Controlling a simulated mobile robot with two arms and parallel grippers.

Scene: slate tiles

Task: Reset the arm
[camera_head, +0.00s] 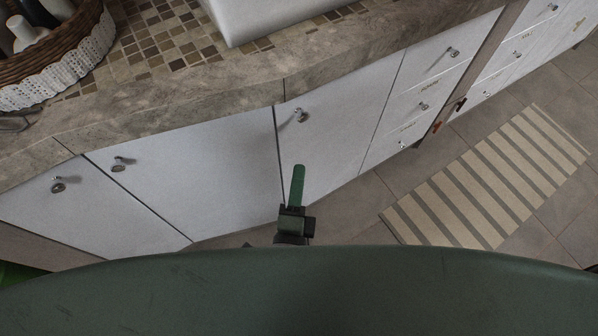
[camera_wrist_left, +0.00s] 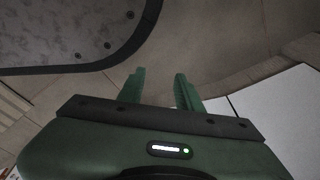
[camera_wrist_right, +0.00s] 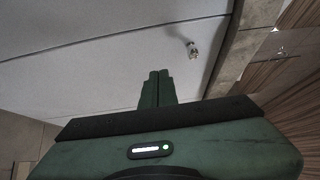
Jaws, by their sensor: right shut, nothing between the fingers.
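My right gripper (camera_head: 298,172) shows in the head view, in front of the white cabinet doors, just above the edge of my own green body. In the right wrist view my right gripper (camera_wrist_right: 158,76) has its two green fingers together, with nothing between them. My left gripper (camera_wrist_left: 160,78) shows only in the left wrist view. Its two green fingers stand apart and the gap between them is empty. The left arm is hidden in the head view.
White cabinet doors (camera_head: 190,185) with small knobs run below a stone counter (camera_head: 200,95). A wicker basket (camera_head: 50,70) holding bottles stands on the counter at the upper left. A striped rug (camera_head: 490,180) lies on the tiled floor (camera_head: 350,215) at right, where the floor looks clear.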

